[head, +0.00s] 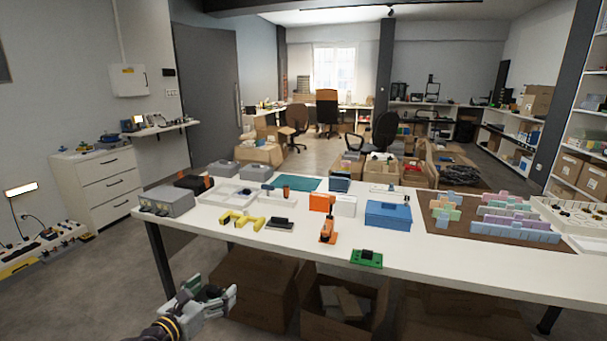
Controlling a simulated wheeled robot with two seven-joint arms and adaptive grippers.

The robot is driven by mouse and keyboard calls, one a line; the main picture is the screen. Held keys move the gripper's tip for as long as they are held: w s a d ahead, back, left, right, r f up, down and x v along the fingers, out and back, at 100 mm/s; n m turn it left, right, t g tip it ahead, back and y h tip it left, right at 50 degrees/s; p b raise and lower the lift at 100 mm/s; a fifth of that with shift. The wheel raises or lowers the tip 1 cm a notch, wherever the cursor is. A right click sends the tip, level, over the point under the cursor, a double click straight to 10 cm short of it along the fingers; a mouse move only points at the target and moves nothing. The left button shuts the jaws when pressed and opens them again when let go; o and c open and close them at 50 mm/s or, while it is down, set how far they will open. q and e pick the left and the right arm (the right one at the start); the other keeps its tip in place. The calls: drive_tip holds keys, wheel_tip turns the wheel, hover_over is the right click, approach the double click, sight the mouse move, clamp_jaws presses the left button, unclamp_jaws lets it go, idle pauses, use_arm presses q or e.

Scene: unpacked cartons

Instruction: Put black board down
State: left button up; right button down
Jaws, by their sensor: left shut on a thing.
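My left gripper (213,291) is low at the lower left, in front of the white table (445,265) and below its top. Its fingers are shut on a small dark thing (207,294), which looks like the black board; the fingers hide most of it. The held thing is in the air, clear of the tabletop. My right gripper is out of view.
The table's front edge holds yellow brackets (241,220), a dark block (280,224), an orange tool (328,232) and a green board (367,258). A blue box (388,215) stands behind. Open cartons (342,309) sit under the table. Bare tabletop shows along the front.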

sight(203, 297)
use_arm(q)
drive_tip(key=shift+a+f+m+h, duration=0.1)
drive_tip(key=shift+a+m+h, duration=0.25)
drive_tip(key=shift+a, duration=1.15)
drive_tip(key=shift+a+r+m+g+h, duration=0.7)
drive_tip(key=shift+a+r+h, duration=0.5)
drive_tip(key=shift+a, duration=2.4)
drive_tip(key=shift+s+d+f+m+g+h, duration=1.3)
drive_tip(key=shift+s+d+f+m+h, duration=0.7)
drive_tip(key=shift+d, duration=3.15)
drive_tip(key=shift+s+a+f+n+t+y, duration=1.65)
drive_tip(key=shift+a+f+n+y, duration=1.7)
drive_tip(key=shift+f, duration=2.8)
drive_tip(key=d+n+t+y, duration=0.1)
drive_tip(key=d+n+y, duration=0.2)
drive_tip(key=d+y, duration=0.2)
drive_tip(key=shift+w+d+f+t, duration=0.15)
drive_tip(key=shift+d+f+t, duration=0.2)
drive_tip(key=shift+d, duration=1.25)
